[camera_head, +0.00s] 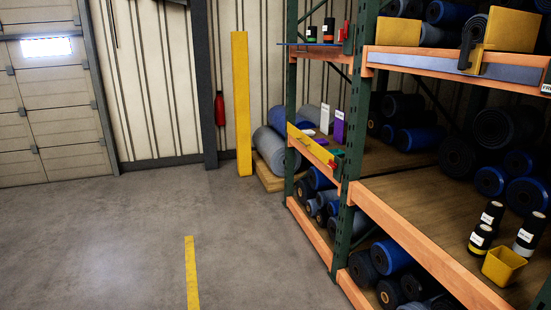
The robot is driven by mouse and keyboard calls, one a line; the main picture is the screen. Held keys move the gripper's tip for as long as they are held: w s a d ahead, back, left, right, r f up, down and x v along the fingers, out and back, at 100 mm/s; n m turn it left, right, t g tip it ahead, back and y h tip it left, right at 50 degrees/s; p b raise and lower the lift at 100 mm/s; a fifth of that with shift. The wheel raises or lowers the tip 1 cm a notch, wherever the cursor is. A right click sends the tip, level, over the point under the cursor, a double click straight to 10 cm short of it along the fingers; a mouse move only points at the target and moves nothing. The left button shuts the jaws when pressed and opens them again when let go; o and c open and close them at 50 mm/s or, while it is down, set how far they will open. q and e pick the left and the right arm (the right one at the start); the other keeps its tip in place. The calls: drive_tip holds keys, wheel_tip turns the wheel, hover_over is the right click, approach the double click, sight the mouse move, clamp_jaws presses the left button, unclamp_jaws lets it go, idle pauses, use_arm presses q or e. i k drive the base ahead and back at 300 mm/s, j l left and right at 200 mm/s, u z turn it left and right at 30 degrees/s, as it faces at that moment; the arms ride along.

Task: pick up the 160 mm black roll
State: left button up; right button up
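Several black rolls lie on the rack at the right. A large black roll (505,125) with its coiled end facing me sits on the middle shelf. Another black roll (458,157) sits left of it and a little lower. A dark roll (363,268) lies on the bottom shelf. I cannot read any size on the rolls, so I cannot tell which is the 160 mm one. Neither of my grippers is in view.
Orange shelf beams (420,240) and a green upright (350,190) edge the rack. Small labelled black bottles (481,238) and a yellow bin (503,266) stand near the middle shelf's front. A yellow post (242,105) stands behind. The grey floor (110,240) at left is clear.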

sight(328, 29)
drive_tip(key=i, duration=1.75)
drive_tip(key=i+j, duration=0.1)
drive_tip(key=i, duration=0.5)
drive_tip(key=i+z, duration=0.15)
drive_tip(key=i, duration=0.45)
drive_tip(key=i+j, duration=0.2)
drive_tip(key=i, duration=0.4)
drive_tip(key=i+j+z, duration=0.2)
drive_tip(key=i+z, duration=0.2)
drive_tip(key=i, duration=0.15)
drive_tip(key=i+j+z, duration=0.4)
drive_tip(key=i+l, duration=0.1)
